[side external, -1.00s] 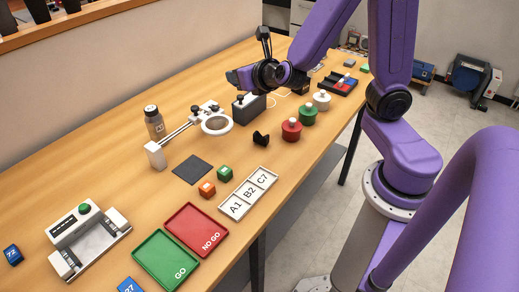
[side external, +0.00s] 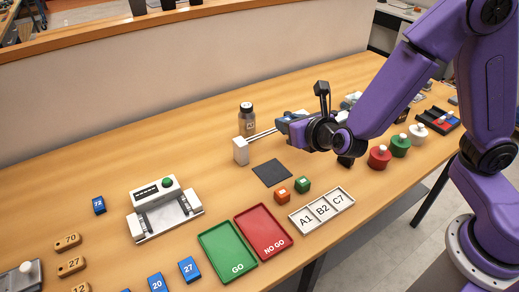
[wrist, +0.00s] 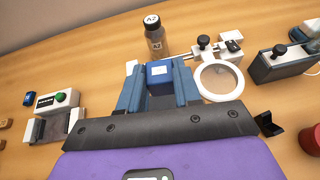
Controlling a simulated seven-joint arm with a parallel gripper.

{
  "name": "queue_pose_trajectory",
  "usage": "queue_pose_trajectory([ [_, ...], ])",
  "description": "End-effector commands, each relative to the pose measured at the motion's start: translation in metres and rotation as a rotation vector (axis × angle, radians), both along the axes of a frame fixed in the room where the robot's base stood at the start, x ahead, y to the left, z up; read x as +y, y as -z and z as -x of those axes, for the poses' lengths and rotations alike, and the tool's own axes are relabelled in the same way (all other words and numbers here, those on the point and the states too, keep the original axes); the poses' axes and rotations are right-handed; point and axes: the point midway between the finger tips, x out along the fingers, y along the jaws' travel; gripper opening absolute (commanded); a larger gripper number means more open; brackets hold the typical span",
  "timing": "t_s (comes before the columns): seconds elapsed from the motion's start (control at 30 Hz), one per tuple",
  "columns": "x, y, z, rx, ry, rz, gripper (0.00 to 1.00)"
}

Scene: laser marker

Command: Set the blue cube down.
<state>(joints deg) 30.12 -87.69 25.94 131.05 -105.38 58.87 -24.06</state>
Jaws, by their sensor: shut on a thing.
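The blue cube (wrist: 160,78), with a pale label on its top face, sits between the two blue-grey fingers of my gripper (wrist: 159,88) in the wrist view. My gripper is shut on it. In the side view my gripper (side external: 284,125) is over the table, in front of the magnifier stand, hiding its ring. The cube cannot be told apart from the fingers there. A dark square pad (side external: 272,173) lies bare on the table, lower left of my gripper.
The bottle (side external: 246,119) and white stand block (side external: 240,151) are close to my gripper. Green GO (side external: 228,252) and red NO GO (side external: 263,232) trays are empty. A measuring device (side external: 165,208) stands left; open wood surrounds it.

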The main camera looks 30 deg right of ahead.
Motion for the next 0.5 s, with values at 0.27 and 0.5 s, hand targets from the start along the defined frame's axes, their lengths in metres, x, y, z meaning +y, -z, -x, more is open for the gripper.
queue_pose_trajectory([
  [0.27, 0.070, 0.026, 0.016, -0.002, -0.095, 0.002, 0.05],
  [0.5, 0.088, 0.040, 0.000, -0.002, -0.102, 0.001, 0.05],
])
